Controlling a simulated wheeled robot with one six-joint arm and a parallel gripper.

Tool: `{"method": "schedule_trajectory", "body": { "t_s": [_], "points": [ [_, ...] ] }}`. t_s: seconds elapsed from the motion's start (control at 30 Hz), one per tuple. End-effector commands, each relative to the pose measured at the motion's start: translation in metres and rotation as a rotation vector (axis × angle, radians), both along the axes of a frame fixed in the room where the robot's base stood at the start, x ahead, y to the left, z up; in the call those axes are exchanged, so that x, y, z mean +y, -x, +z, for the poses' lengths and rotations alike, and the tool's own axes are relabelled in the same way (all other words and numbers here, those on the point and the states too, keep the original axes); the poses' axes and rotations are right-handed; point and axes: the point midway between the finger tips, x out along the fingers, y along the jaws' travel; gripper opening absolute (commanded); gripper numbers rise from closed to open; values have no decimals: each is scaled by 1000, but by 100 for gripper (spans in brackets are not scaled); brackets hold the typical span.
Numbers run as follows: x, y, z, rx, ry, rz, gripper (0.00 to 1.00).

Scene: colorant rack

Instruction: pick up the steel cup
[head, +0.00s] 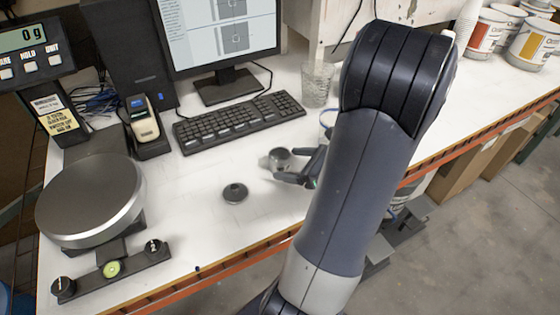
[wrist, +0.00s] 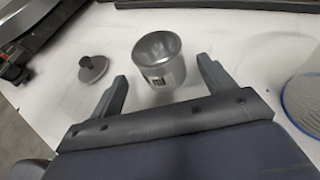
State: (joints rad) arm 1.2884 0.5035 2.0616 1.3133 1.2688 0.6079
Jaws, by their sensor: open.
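The steel cup (wrist: 158,62) stands upright and open-topped on the white table in the wrist view, with a small dark label on its side. It also shows in the head view (head: 279,158), small and close to my gripper. My gripper (wrist: 163,82) is open and empty; the cup lies just beyond and between its two fingertips, and I cannot tell whether they touch it. In the head view my gripper (head: 292,166) is partly hidden by my arm. A dark round lid with a knob (head: 235,193) lies on the table to the left of the cup.
A scale with a round plate (head: 92,200) stands at the left. A keyboard (head: 240,122) and monitor (head: 220,35) are behind the cup. A clear glass (head: 317,84) stands at the back, and a blue-rimmed container (wrist: 302,100) is to the right. Paint cans (head: 490,35) stand far right.

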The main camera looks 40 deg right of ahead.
Motion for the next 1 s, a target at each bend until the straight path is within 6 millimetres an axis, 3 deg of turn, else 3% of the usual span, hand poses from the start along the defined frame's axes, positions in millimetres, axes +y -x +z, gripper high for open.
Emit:
{"method": "schedule_trajectory", "body": {
  "t_s": [0.23,0.6,0.9,1.0],
  "points": [
    [4,-14,-2,1,0,3,78],
    [15,-54,-12,2,0,3,78],
    [15,-56,-13,1,2,-1,78],
    [15,-56,-13,2,2,0,70]
  ]
}}
